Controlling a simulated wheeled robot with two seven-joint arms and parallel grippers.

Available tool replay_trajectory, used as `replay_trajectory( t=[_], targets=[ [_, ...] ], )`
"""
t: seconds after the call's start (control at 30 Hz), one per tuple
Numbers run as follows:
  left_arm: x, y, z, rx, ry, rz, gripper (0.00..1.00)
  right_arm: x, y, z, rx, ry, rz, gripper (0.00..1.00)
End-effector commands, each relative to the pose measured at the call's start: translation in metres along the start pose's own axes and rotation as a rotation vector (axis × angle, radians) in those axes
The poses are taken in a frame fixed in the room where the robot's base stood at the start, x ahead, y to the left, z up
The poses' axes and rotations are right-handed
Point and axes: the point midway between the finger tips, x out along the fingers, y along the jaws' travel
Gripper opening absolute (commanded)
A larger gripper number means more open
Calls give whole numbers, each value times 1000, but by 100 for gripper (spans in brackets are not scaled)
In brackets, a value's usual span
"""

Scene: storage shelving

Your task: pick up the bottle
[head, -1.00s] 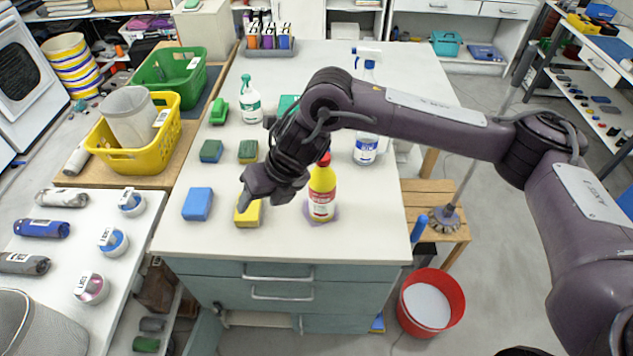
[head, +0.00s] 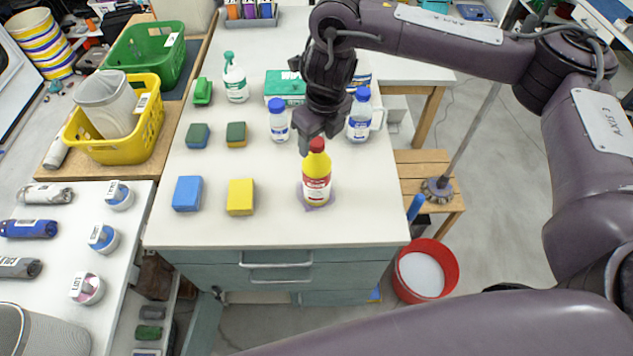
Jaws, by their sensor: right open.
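A yellow bottle with a red cap and a red-and-white label (head: 317,182) stands upright near the front right of the white worktop, on a small purple pad (head: 316,205). My right gripper (head: 321,137) points down just above and behind the bottle's cap in the picture. It is open, with nothing seen between its fingers; whether it touches the cap cannot be told. My left gripper is not in view.
Blue-capped bottles (head: 278,122) (head: 359,115) stand beside the gripper. A teal box (head: 284,88) lies behind. Blue (head: 187,194) and yellow (head: 240,197) sponges lie left of the bottle. A red bucket (head: 452,270) stands on the floor at right.

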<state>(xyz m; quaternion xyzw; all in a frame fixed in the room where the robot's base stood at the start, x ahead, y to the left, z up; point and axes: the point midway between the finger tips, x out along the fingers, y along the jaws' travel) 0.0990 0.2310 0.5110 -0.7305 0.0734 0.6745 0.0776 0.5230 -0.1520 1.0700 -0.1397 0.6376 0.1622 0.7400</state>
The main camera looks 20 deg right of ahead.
Motion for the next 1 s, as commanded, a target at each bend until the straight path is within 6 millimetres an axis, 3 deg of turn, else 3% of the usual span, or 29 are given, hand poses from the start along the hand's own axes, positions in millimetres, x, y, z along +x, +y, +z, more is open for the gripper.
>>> replay_trajectory(
  t=[0.2, 0.47, 0.9, 1.0],
  targets=[
    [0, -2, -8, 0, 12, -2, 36, 22, 0, 0, 2, 1, 1, 56],
    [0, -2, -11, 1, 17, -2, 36, 24, 0, 0, 1, -2, -1, 56],
    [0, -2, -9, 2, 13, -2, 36, 24, 0, 0, 1, -1, -1, 1],
    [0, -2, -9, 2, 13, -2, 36, 24, 0, 0, 1, -1, -1, 0]
  ],
)
